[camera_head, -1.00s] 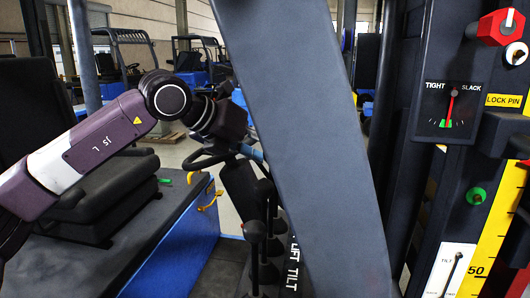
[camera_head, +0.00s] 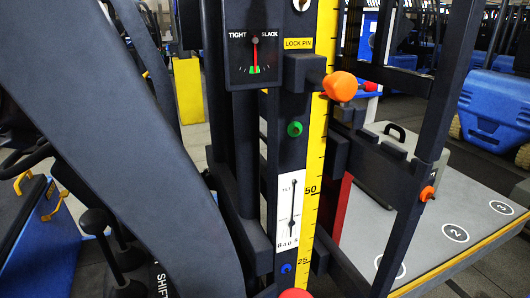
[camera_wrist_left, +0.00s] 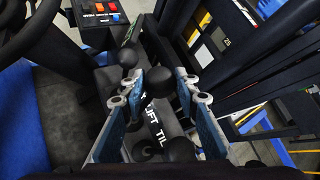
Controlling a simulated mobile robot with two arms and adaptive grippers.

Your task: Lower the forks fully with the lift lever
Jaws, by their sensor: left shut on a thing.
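In the left wrist view, my left gripper (camera_wrist_left: 160,92) has its two blue fingers on either side of a black ball knob (camera_wrist_left: 158,81) and is shut on it. The knob belongs to one of several black levers beside the LIFT and TILT lettering (camera_wrist_left: 153,122); I take it for the lift lever. Other black knobs stand close around the fingers. In the head view, lever knobs (camera_head: 95,221) show at lower left, and a thick dark post hides the rest and my left gripper. A yellow height scale (camera_head: 311,190) runs up the mast. I cannot make out the forks clearly. My right gripper is in neither view.
A TIGHT/SLACK gauge (camera_head: 253,45) has its needle near upright. A TILT indicator (camera_head: 290,212) sits below it. An orange knob (camera_head: 340,87) is by the LOCK PIN label. A grey platform (camera_head: 440,215) with numbered circles lies at right. A steering wheel (camera_wrist_left: 45,25) borders the levers.

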